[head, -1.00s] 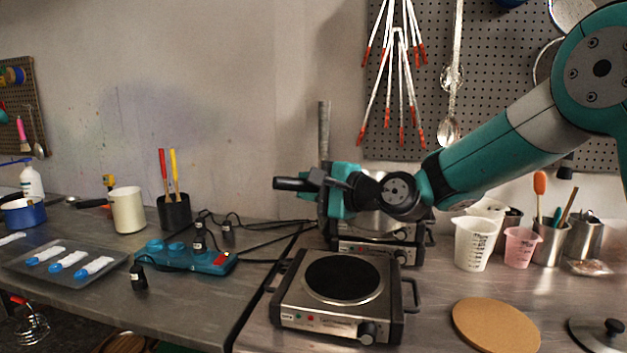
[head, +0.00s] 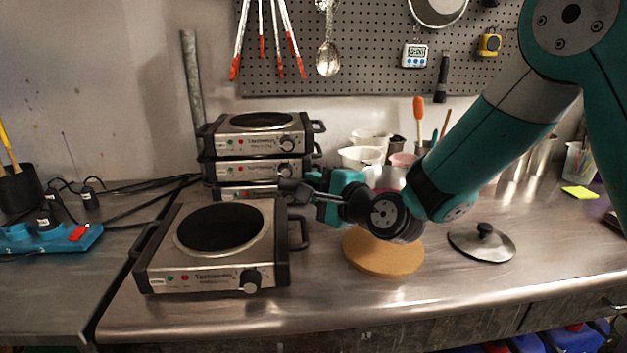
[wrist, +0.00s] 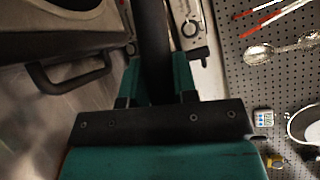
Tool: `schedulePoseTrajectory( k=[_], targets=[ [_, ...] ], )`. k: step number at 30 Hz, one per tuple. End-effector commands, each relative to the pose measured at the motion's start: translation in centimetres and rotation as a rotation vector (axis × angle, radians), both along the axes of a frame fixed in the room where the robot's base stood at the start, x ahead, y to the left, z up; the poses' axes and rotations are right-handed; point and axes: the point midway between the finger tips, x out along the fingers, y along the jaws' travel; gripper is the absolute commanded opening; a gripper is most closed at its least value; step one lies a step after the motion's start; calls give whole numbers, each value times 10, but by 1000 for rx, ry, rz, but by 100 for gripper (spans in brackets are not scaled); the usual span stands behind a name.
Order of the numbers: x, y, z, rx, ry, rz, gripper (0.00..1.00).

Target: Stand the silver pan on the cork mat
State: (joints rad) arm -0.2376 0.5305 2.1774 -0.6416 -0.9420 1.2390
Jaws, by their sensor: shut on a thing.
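My gripper (head: 312,192) is in the air behind and right of the front hot plate. It is shut on the dark handle of the silver pan (head: 385,178). The pan's body is mostly hidden behind my arm; only a silvery part shows above the wrist. In the wrist view the black handle (wrist: 153,35) runs between the two teal fingers (wrist: 156,85). The round cork mat (head: 385,258) lies on the steel bench, below and slightly right of my gripper. Its visible part is bare, and its back edge is hidden by my wrist.
A hot plate (head: 222,228) stands left of the mat, with a stack of hot plates (head: 258,145) behind it. A pan lid (head: 482,242) lies right of the mat. Measuring cups (head: 362,157) stand at the back. The bench front is clear.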

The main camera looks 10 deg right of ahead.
Motion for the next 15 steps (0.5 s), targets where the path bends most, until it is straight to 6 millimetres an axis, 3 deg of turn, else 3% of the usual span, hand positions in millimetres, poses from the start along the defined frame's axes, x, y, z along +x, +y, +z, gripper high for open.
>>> schedulePoseTrajectory(
  k=[15],
  targets=[
    [1, -1, -37, 0, -6, -1, 0]
  ],
)
